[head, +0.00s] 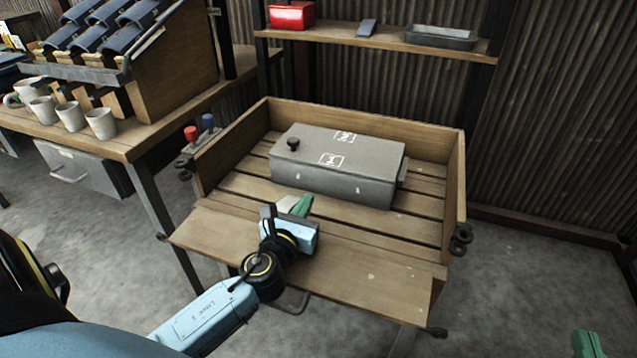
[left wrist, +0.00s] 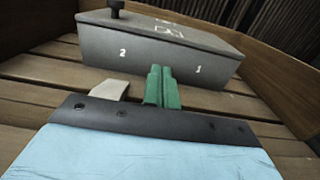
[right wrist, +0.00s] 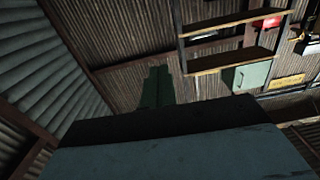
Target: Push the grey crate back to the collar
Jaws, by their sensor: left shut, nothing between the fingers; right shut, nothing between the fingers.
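The grey crate (head: 338,166) is a closed box with a black knob on its lid. It stands on the slatted floor of a wooden tray (head: 360,289). My left gripper (head: 303,205) is shut and empty, over the tray's front board, just in front of the crate's near side. In the left wrist view its green fingers (left wrist: 162,86) are together and point at the crate's numbered face (left wrist: 160,57); I cannot tell if they touch it. My right gripper (head: 587,345) is at the lower right corner, and its fingers are together in the right wrist view (right wrist: 157,88). I cannot make out a collar.
The wooden tray has raised side and back walls. A table (head: 140,137) with several cups and a wooden rack stands to the left. A shelf (head: 380,38) with a red box (head: 291,15) and a grey tray (head: 440,37) is behind. Slatted floor behind the crate is narrow.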

